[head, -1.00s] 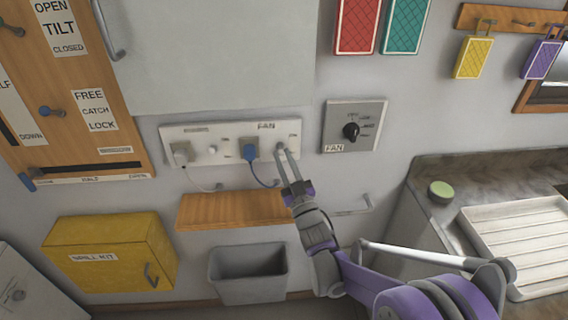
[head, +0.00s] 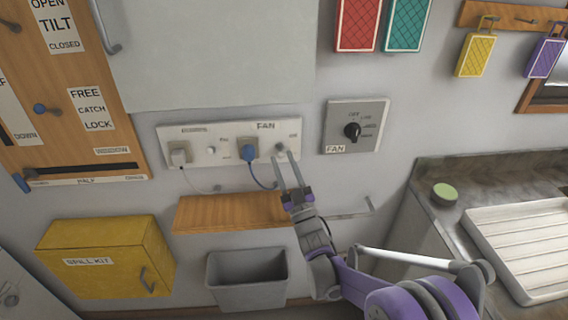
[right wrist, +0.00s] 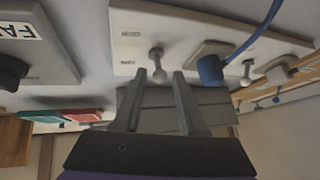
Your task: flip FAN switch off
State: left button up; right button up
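The white socket panel (head: 230,141) on the wall carries the FAN label, a blue plug (head: 248,151) and a small toggle switch (head: 280,148) at its right end. In the right wrist view the toggle (right wrist: 156,54) stands just beyond my fingertips, slightly left of the middle between them. My right gripper (head: 283,156) is open and empty just below the toggle, its fingers apart and pointing up at the panel. It also shows in the right wrist view (right wrist: 159,74). I cannot tell which position the toggle is in. My left gripper is not in view.
A separate FAN dial plate (head: 354,127) is to the right of the panel. A wooden shelf (head: 228,211) and a grey bin (head: 247,280) are below. A blue cord hangs from the blue plug, left of my right gripper. A yellow spill kit box (head: 105,255) is lower left.

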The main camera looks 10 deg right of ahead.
jog(key=shift+o, duration=0.6)
jog(key=shift+r, duration=0.1)
notch_tip(320, 180, up, 10)
jog(key=shift+f+p, duration=0.1)
jog(key=shift+p, duration=0.5)
